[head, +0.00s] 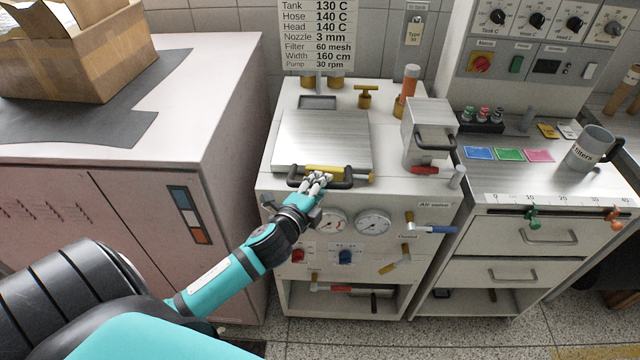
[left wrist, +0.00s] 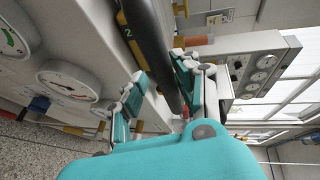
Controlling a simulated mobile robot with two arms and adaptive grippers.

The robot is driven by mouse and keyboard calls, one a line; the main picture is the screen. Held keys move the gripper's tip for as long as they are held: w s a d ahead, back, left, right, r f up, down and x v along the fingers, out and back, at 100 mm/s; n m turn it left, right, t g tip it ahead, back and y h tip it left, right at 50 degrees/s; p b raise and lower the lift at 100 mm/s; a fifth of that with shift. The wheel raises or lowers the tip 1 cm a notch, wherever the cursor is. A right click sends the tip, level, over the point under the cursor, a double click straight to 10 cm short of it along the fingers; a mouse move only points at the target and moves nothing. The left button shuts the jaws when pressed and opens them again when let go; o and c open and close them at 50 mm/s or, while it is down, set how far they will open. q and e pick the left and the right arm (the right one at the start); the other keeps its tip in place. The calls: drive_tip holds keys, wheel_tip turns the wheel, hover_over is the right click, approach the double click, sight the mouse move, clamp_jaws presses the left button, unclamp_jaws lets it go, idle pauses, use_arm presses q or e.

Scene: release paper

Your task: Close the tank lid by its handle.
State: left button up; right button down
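The tank lid (head: 324,138) is a brushed metal plate on top of the white machine. It looks flat or nearly flat; a small gap under it cannot be ruled out. Its black bar handle (head: 343,184) runs along the front edge, beside a yellow part (head: 325,172). My left gripper (head: 316,181) is at the middle of the handle. In the left wrist view the black handle bar (left wrist: 152,38) passes between the two fingers of my left gripper (left wrist: 160,75). The fingers stand apart, with a gap visible on the left side of the bar. My right gripper is not in view.
Below the handle are gauges (head: 373,223) and knobs. A metal box with a black handle (head: 429,135) stands right of the lid, near a brass valve (head: 365,96). A pink cabinet (head: 130,130) with a cardboard box (head: 85,45) is at the left.

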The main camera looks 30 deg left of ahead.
use_arm(q)
drive_tip(key=shift+o, duration=0.6)
drive_tip(key=v, duration=1.2)
